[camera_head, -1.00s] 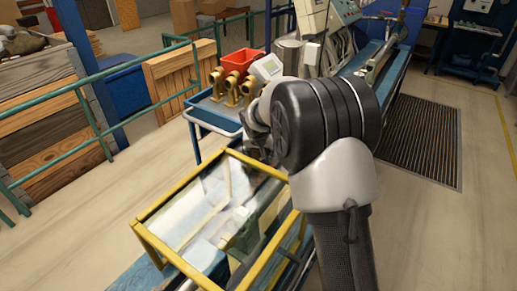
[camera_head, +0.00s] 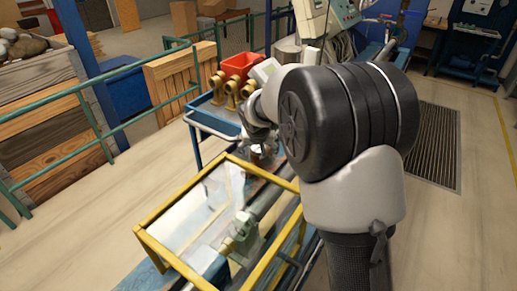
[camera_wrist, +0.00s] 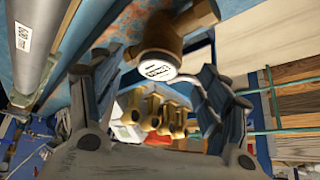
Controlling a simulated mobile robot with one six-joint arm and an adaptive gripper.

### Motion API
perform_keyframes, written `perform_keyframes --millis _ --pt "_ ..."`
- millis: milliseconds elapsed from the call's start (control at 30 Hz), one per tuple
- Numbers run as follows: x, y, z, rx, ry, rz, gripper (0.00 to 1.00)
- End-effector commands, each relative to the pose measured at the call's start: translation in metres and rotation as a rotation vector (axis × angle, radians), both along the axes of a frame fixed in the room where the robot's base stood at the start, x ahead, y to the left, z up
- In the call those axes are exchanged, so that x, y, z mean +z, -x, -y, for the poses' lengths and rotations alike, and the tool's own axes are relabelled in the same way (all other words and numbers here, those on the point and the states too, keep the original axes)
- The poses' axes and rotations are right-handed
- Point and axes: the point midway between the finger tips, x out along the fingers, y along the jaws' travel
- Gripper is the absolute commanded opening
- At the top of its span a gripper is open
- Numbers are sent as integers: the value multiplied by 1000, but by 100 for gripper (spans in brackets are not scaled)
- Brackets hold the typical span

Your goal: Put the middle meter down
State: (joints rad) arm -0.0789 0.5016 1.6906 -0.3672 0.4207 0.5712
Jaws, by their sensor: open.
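My gripper (camera_wrist: 155,88) is open in the wrist view, with one finger on each side. A brass meter with a round white face (camera_wrist: 156,68) shows between and beyond the fingertips, near the top. It stands beside the blue bench surface, and a gap shows between it and both fingers; I cannot tell whether anything touches. In the head view my gripper (camera_head: 258,138) is beside the near end of the blue trolley, partly hidden by my arm. Brass meters (camera_head: 231,90) stand in a row on the trolley; several brass ones (camera_wrist: 157,113) also show behind in the wrist view.
A yellow-framed guard (camera_head: 187,263) with clear panels surrounds the bench in front, with a grey-green clamp (camera_head: 242,230) inside. A red bin (camera_head: 242,63) stands behind the meters on the blue trolley (camera_head: 205,119). A long grey pipe (camera_wrist: 42,50) runs at left in the wrist view.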

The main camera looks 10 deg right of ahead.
Motion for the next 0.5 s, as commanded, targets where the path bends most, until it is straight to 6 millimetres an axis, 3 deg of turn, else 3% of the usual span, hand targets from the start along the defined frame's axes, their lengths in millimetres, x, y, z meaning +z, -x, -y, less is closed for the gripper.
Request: perform_keyframes --millis 33,200,500 --pt "13 6 -1 1 0 3 70" --pt "35 21 -4 0 0 1 70" --pt "45 29 -6 0 0 0 70"
